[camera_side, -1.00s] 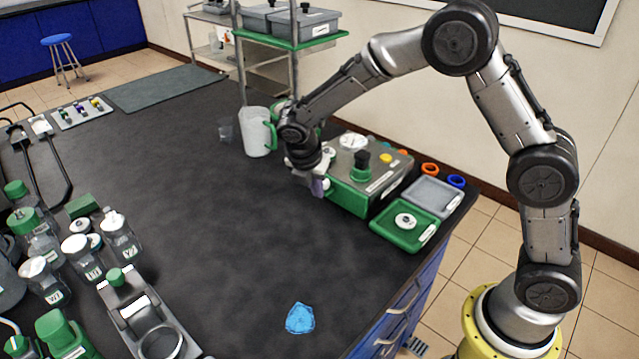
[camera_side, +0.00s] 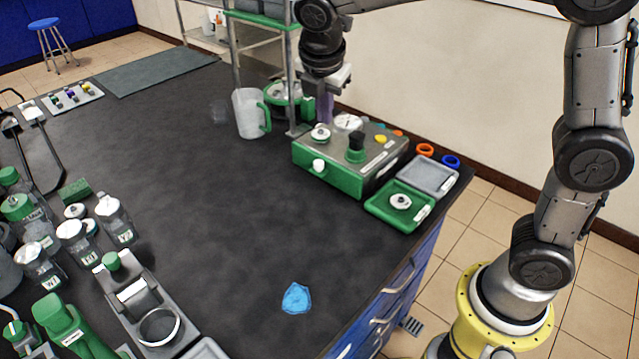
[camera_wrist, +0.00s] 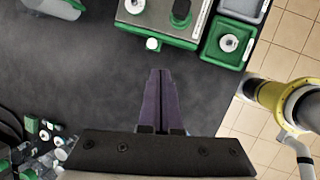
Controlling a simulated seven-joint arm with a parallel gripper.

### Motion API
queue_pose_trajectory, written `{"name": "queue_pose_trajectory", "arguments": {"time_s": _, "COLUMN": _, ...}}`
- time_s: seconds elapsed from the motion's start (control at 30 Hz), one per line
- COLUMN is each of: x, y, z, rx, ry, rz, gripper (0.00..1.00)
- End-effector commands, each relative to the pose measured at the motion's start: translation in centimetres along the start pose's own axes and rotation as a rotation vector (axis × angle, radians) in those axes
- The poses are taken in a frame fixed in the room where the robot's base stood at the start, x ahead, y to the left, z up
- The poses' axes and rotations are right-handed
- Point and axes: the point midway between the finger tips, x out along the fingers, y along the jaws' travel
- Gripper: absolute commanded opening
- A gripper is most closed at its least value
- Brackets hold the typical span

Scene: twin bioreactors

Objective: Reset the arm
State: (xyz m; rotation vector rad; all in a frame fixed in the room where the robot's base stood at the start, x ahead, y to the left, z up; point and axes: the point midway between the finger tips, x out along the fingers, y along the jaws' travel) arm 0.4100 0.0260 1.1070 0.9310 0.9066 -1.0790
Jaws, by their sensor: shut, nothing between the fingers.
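My gripper (camera_side: 325,106) is raised above the back of the green and grey control box (camera_side: 328,176) in the side view. In the wrist view its two purple fingers (camera_wrist: 160,75) lie together with nothing between them. The control box also shows at the top of the wrist view (camera_wrist: 140,32), with a white knob facing the gripper. The fingers appear clear of the box. In the side view the fingertips are partly hidden behind the box's top parts.
A white jug (camera_side: 248,115) with a green handle stands left of the box. Green (camera_side: 385,216) and grey (camera_side: 428,172) trays lie at its right. Several lidded bottles (camera_side: 115,218) crowd the left. A blue patch (camera_side: 296,298) lies near the front. The middle of the bench is clear.

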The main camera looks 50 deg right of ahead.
Motion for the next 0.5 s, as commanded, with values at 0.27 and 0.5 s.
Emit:
{"name": "queue_pose_trajectory", "arguments": {"time_s": 0.27, "x": -5.6, "y": -9.8, "z": 4.1, "rx": 0.445, "ry": 0.1, "rz": 0.117, "gripper": 0.0}}
{"name": "queue_pose_trajectory", "arguments": {"time_s": 0.5, "x": -6.5, "y": -18.6, "z": 3.2, "rx": 0.966, "ry": 0.245, "rz": 0.17, "gripper": 0.0}}
